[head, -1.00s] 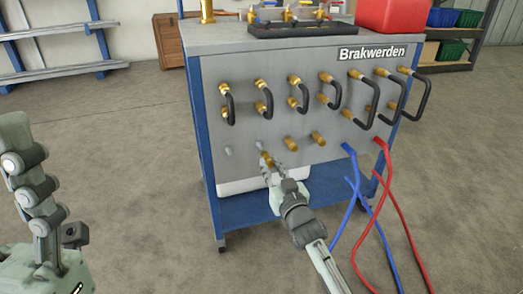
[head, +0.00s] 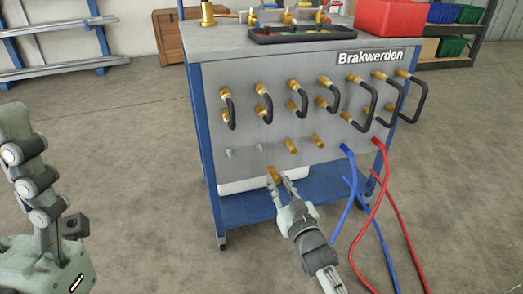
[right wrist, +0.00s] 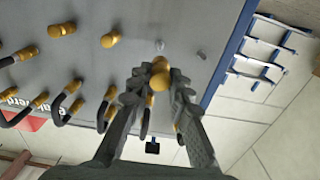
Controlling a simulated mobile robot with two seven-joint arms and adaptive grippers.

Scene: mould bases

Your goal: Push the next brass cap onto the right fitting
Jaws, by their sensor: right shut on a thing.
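My right gripper (head: 276,178) is shut on a brass cap (head: 274,174) and holds it in front of and below the panel's bottom row, apart from the panel. The cap also shows between the fingertips in the right wrist view (right wrist: 159,76). Two bare grey fittings stick out at the left of the bottom row, the left one (head: 230,153) and the right one (head: 259,147). The right wrist view shows them beyond the fingertips. Two brass pieces (head: 291,146) sit to their right in the same row.
The panel of the trolley (head: 215,90) carries several black hose loops (head: 265,105) on brass fittings above. Blue hoses (head: 350,190) and red hoses (head: 395,215) hang at the right. A black tray (head: 300,38) and a red box (head: 388,17) stand on top. Floor at left is clear.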

